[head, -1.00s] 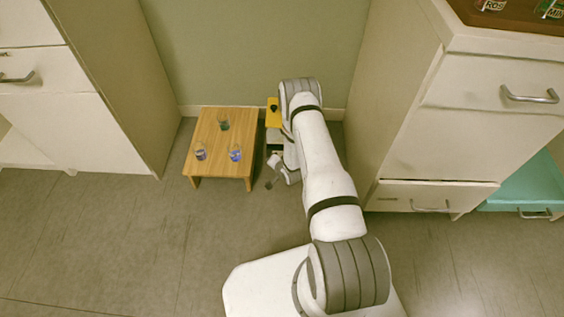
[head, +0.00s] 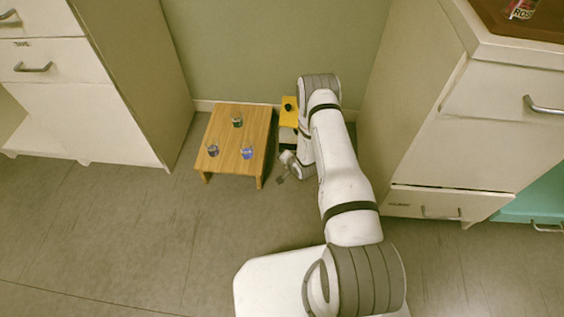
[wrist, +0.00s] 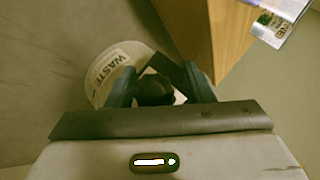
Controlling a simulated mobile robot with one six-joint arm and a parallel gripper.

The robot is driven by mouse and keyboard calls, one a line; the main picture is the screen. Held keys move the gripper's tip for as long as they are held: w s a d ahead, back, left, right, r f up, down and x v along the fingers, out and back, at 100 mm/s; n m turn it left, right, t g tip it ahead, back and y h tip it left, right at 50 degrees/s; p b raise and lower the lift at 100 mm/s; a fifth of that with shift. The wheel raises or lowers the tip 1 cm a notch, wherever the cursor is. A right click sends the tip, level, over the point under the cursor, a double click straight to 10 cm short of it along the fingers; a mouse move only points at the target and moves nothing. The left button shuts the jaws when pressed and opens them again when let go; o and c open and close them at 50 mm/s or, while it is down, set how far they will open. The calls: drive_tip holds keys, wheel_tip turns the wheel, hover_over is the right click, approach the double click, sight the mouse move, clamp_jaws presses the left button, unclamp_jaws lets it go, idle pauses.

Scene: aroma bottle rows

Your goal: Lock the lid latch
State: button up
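A yellow box-like thing (head: 289,118) with a black knob (head: 288,107) on top stands right of the small wooden table, partly hidden by my arm. Whether it carries the lid latch I cannot tell. My gripper (head: 283,178) is low beside the table's front right corner, small in the head view. In the wrist view my gripper (wrist: 160,75) has its two fingers apart around a dark rounded thing (wrist: 155,92); contact is unclear. Behind the fingers is a pale round bin (wrist: 98,84) labelled WASTE. No latch can be made out clearly.
Cabinets stand left (head: 130,80) and right (head: 440,130). The floor in front is open.

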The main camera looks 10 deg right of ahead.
drive_tip(key=shift+s, duration=0.15)
drive_tip(key=p+v, duration=0.3)
drive_tip(key=v, duration=0.4)
drive_tip(key=shift+s+d+r, duration=0.1)
drive_tip(key=shift+s+r, duration=0.1)
drive_tip(key=shift+r, duration=0.1)
drive_tip(key=w+d+r+n+g+h+p, duration=0.15)
drive_tip(key=r+p, duration=0.35)
drive_tip(key=r, duration=1.1)
drive_tip(key=w+d+r+n+h+p, duration=0.15)
drive_tip(key=r+p, duration=0.35)
drive_tip(key=r, duration=1.2)
drive_tip(key=s+r+n+g+p, duration=0.1)
drive_tip(key=s+r+p, duration=0.25)
drive_tip(key=r, duration=0.75)
drive_tip(key=s+r+n+g+p, duration=0.1)
drive_tip(key=s+r+n+p, duration=0.2)
drive_tip(key=r, duration=0.9)
drive_tip(key=s+a+r+n+p, duration=0.1)
drive_tip(key=s+r+p, duration=0.2)
drive_tip(key=s+r, duration=0.5)
drive_tip(key=s+a+r+g+p, duration=0.1)
drive_tip(key=s+r+p, duration=0.3)
drive_tip(key=s+r, duration=0.4)
drive_tip(key=s+a+r+n+g+p, duration=0.1)
drive_tip(key=s+a+r+p, duration=0.1)
drive_tip(key=s+r, duration=0.6)
drive_tip(key=shift+s+r+n+g+p, duration=0.15)
drive_tip(key=shift+s+n+g+p, duration=0.25)
drive_tip(key=shift+p, duration=0.5)
